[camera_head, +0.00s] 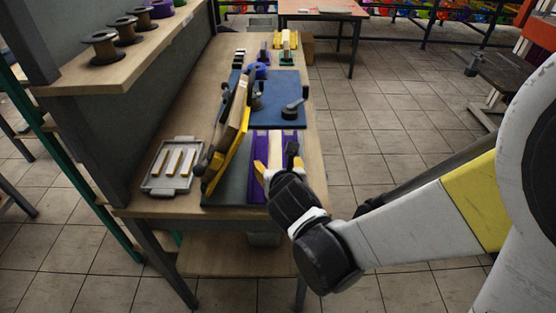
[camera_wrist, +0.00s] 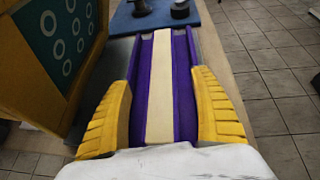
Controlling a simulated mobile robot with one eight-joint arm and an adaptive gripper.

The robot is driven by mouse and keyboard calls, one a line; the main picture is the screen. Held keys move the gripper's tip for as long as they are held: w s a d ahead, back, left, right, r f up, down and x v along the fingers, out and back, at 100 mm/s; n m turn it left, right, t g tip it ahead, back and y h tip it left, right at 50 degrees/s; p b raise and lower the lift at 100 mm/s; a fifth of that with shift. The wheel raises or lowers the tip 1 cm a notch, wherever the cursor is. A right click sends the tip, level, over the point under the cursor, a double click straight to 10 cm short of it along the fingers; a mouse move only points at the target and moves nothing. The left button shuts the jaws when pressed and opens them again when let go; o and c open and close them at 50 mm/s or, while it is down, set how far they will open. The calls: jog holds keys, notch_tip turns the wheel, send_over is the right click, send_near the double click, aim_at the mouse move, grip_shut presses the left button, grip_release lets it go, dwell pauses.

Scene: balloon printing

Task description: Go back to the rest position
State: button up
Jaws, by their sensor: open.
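My gripper (camera_head: 274,172) is over the near right part of the workbench, above a purple tray (camera_head: 258,191) that holds a cream strip (camera_head: 274,148). In the wrist view my gripper (camera_wrist: 170,110) has its two yellow fingers wide apart. The purple tray (camera_wrist: 186,85) and the cream strip (camera_wrist: 159,85) show between the fingers, with nothing gripped. Whether the fingertips touch the tray cannot be told. My arm reaches in from the right in the head view.
A yellow-edged printing frame (camera_head: 228,150) stands tilted close left of my gripper. A blue board (camera_head: 262,112) with a dark tool lies behind. A metal tray (camera_head: 158,184) with pale strips is at left. A shelf (camera_head: 100,72) with spools overhangs the left.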

jog(key=shift+v, duration=0.9)
jog(key=d+m, duration=0.2)
jog(key=m, duration=0.1)
jog(key=s+d+r+m, duration=0.1)
jog(key=d+m, duration=0.1)
jog(key=d+m+g+h, duration=0.1)
jog(key=d+m, duration=0.1)
jog(key=m, duration=0.1)
jog(key=shift+s+r+m, duration=0.3)
jog(key=shift+s+r, duration=0.05)
jog(key=s+d+r+m+g, duration=0.1)
jog(key=s+d+m, duration=0.4)
jog(key=m, duration=0.8)
jog(key=s+d+r+m+g, duration=0.1)
jog(key=s+d+m+g, duration=0.2)
jog(key=m, duration=1.1)
jog(key=s+d, duration=0.3)
jog(key=s, duration=0.3)
jog(key=shift+r, duration=0.4)
jog(key=shift+s, duration=0.1)
